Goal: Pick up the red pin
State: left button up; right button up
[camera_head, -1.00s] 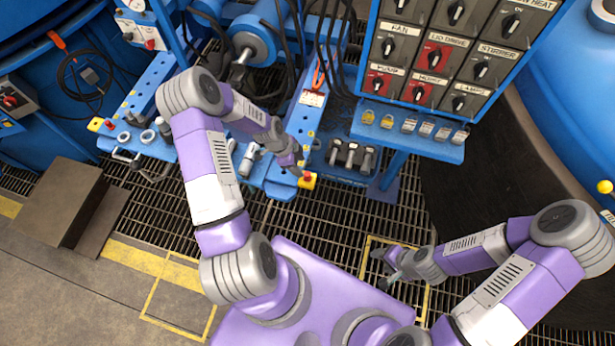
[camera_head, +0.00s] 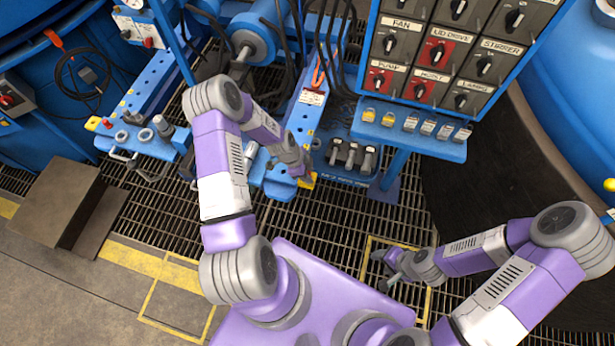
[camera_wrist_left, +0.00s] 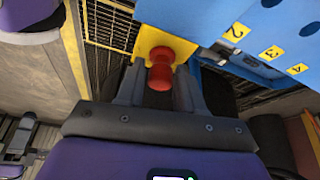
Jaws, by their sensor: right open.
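The red pin (camera_wrist_left: 160,70) stands at the yellow end of a blue bar in the left wrist view, between the two fingertips of my left gripper (camera_wrist_left: 159,88). The fingers sit close against both sides of it, with no clear gap. In the head view my left gripper (camera_head: 303,175) is at the yellow end (camera_head: 307,182) of the blue bar (camera_head: 301,118), and it hides most of the pin there. My right gripper (camera_head: 386,268) is open and empty, low over the floor grating.
A blue control panel (camera_head: 445,45) with knobs and a shelf of small tags stands to the right of the bar. Black-handled levers (camera_head: 352,155) are just right of the gripper. Another blue bench (camera_head: 150,85) is to the left. Grating lies open in front.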

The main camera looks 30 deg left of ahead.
pick_arm(q)
grip_shut()
jog(key=shift+r+p, duration=1.2)
jog(key=shift+r, duration=3.85)
